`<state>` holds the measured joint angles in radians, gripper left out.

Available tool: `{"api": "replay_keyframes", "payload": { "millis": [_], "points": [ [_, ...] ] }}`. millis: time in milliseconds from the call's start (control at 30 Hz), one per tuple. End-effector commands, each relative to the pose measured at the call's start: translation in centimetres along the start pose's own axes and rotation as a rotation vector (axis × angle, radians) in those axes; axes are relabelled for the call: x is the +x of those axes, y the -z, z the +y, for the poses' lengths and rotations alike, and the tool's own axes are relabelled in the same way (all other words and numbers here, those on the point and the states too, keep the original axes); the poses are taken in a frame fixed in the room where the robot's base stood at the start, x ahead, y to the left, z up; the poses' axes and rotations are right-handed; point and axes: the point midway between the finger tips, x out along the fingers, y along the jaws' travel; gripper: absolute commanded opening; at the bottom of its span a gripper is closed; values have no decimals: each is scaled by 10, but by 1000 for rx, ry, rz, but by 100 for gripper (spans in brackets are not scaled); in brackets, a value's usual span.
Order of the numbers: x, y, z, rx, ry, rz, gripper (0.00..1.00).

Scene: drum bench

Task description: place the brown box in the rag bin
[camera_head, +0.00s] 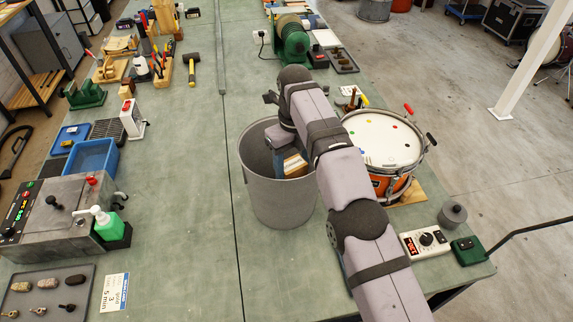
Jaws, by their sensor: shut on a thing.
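The grey rag bin (278,205) stands upright on the green bench in the middle of the view. My gripper (284,155) points down into the bin's mouth, and my arm covers part of the bin's right side. The brown box (295,165) shows at the gripper, tilted, inside the bin's rim. My gripper is shut on the box. The fingertips and the box's lower part are hard to make out, and I cannot tell whether the box touches the bin's wall or floor.
A snare drum (381,138) stands close on the bin's right, behind my arm. A green grinder-like machine (291,42) stands beyond the bin. A blue tray (92,158) and a grey machine (62,218) are at the left. The bench left of the bin is clear.

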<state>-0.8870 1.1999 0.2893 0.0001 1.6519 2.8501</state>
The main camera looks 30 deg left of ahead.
Motion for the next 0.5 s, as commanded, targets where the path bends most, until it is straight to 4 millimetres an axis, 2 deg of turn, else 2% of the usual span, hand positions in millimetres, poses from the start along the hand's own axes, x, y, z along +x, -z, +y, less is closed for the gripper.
{"api": "replay_keyframes", "payload": {
  "millis": [167,500],
  "points": [
    [24,0,0,0,0,2,26],
    [88,2,0,0,-2,5,26]
  ]
}}
